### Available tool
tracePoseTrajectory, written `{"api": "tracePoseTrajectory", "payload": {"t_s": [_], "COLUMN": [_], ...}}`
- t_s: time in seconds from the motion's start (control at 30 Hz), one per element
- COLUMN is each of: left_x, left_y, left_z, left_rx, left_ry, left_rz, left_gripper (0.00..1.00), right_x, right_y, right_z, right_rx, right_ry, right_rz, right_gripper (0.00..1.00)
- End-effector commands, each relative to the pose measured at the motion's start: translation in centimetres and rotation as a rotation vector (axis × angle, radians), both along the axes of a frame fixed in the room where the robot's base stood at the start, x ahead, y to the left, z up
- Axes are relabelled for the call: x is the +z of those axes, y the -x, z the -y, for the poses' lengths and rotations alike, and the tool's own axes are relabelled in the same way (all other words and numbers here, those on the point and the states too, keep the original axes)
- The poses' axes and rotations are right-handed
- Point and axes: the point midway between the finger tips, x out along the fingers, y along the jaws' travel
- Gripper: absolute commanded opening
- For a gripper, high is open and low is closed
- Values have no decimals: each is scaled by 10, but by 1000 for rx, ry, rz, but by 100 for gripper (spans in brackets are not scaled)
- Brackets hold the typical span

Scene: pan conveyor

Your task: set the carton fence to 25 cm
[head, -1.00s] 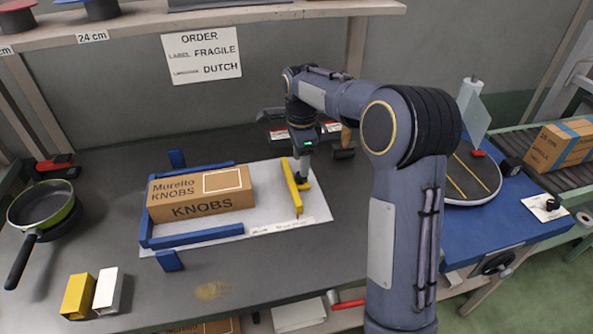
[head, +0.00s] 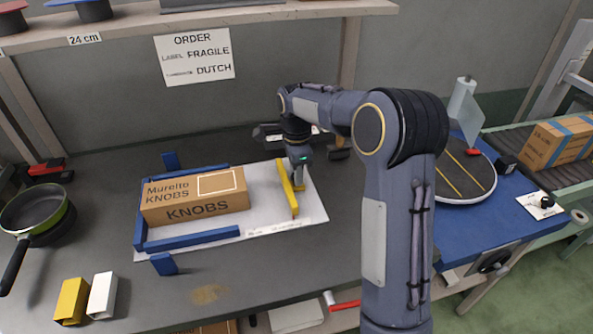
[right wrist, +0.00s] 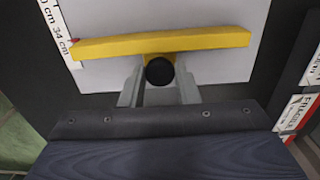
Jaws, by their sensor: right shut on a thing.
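The carton fence is a yellow bar (head: 287,188) across the right part of the white board (head: 262,233). A brown carton marked KNOBS (head: 195,197) lies on the board left of the fence, with a gap between them. My right gripper (head: 299,186) is low at the fence's right side. In the right wrist view its fingers (right wrist: 159,88) are shut on the black knob (right wrist: 159,71) beside the yellow bar (right wrist: 165,43). A scale strip (right wrist: 57,28) with a 34 cm mark runs by the bar's left end; the exact setting is unreadable. My left gripper is out of view.
Blue rails (head: 192,240) border the carton. A pan (head: 35,212) and yellow and white blocks (head: 72,301) (head: 102,295) are at left. A blue table (head: 478,222) with a round turntable (head: 462,172) stands at right. The bench front is mostly clear.

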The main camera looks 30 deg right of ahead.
Motion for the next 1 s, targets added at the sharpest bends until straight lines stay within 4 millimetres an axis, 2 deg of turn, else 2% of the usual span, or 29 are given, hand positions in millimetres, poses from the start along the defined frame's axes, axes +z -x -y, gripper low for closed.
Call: {"api": "tracePoseTrajectory", "payload": {"t_s": [0.17,0.23,0.5,0.6,0.73,1.0], "left_x": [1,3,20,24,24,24], "left_y": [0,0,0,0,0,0], "left_z": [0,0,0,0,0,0], "left_rx": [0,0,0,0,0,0], "left_ry": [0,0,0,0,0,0], "left_rz": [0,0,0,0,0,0], "left_gripper": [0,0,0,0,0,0], "right_x": [1,2,3,3,1,1], "right_y": [-1,-2,-17,-21,-23,-23], "right_z": [-1,-8,-69,-85,-93,-93], "right_rx": [1,3,6,4,0,0], "right_ry": [0,0,3,3,3,2], "right_rz": [1,0,-1,-1,0,1], "right_gripper": [0,0,0,0,0,0]}}
